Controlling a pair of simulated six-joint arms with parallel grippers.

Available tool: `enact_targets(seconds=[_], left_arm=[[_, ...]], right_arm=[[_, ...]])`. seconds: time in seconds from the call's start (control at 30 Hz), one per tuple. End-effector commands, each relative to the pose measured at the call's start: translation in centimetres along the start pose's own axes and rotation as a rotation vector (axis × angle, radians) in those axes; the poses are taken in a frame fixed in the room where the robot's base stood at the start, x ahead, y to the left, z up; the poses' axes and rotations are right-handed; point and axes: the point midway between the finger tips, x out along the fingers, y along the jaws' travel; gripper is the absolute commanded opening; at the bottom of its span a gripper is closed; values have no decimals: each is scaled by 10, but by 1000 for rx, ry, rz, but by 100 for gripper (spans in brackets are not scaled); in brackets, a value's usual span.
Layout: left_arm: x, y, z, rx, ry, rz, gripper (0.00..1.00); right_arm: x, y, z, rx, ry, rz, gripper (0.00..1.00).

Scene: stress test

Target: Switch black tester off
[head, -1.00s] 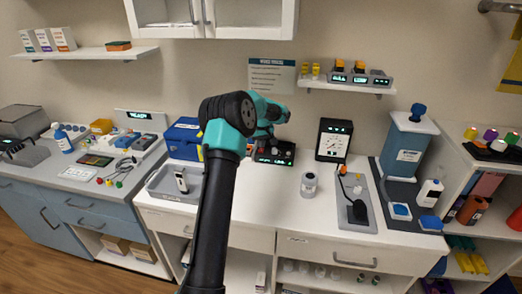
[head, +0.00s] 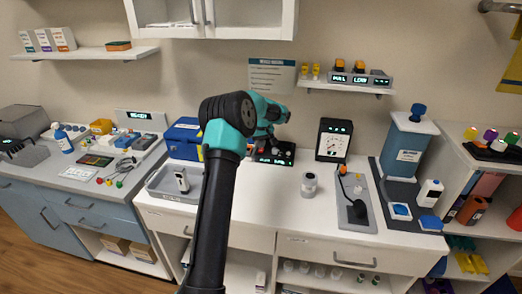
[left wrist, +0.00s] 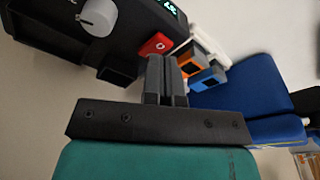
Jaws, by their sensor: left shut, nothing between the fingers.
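In the left wrist view the black tester (left wrist: 60,28) fills the upper left, with a grey knob (left wrist: 98,17), a lit display (left wrist: 172,7) and a red button or switch (left wrist: 154,44). My left gripper (head: 268,147) is over the tester and hides part of it. In the left wrist view its fingers (left wrist: 164,62) are shut and empty, with their tips close to the red switch. I cannot tell whether they touch it. My right gripper is not in view.
A blue box (head: 184,138) stands left of the tester; it shows close beside the fingers in the left wrist view (left wrist: 245,85). A grey tray (head: 160,186) is at the front left. A white jar (head: 309,184) and a black gauge (head: 333,140) stand to the right.

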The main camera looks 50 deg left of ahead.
Motion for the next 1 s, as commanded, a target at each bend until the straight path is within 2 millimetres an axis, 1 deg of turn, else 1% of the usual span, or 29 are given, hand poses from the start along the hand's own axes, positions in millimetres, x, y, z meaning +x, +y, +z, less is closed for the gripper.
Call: enact_targets(seconds=[0.47,1.0], left_arm=[[0,0,0,0,0,0,0],[6,0,1,0,0,0,0]], right_arm=[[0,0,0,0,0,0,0],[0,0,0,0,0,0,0]])
